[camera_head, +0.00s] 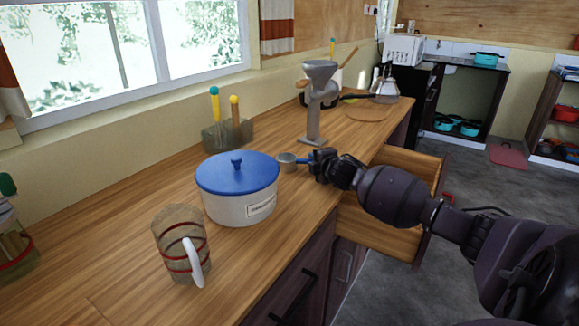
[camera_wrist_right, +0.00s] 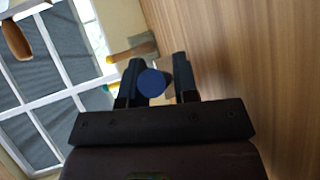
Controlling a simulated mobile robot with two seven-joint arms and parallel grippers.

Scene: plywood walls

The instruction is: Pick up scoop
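The scoop (camera_head: 287,162) is a small grey metal cup with a blue handle. It is at the counter, just behind the white pot with the blue lid. My right gripper (camera_head: 317,163) is at the handle end of the scoop, low over the counter's front edge. In the right wrist view, the round blue end of the scoop's handle (camera_wrist_right: 152,83) shows between the two fingers of my right gripper (camera_wrist_right: 158,62). A gap shows between the handle and the right-hand finger, so the gripper looks open around it. My left gripper is not in view.
The blue-lidded pot (camera_head: 235,203) stands close to the scoop. A glass mug (camera_head: 180,240) is nearer on the counter. A grey grinder (camera_head: 317,105) stands behind. An open drawer (camera_head: 405,172) lies under my right arm. A utensil holder (camera_head: 222,134) is by the wall.

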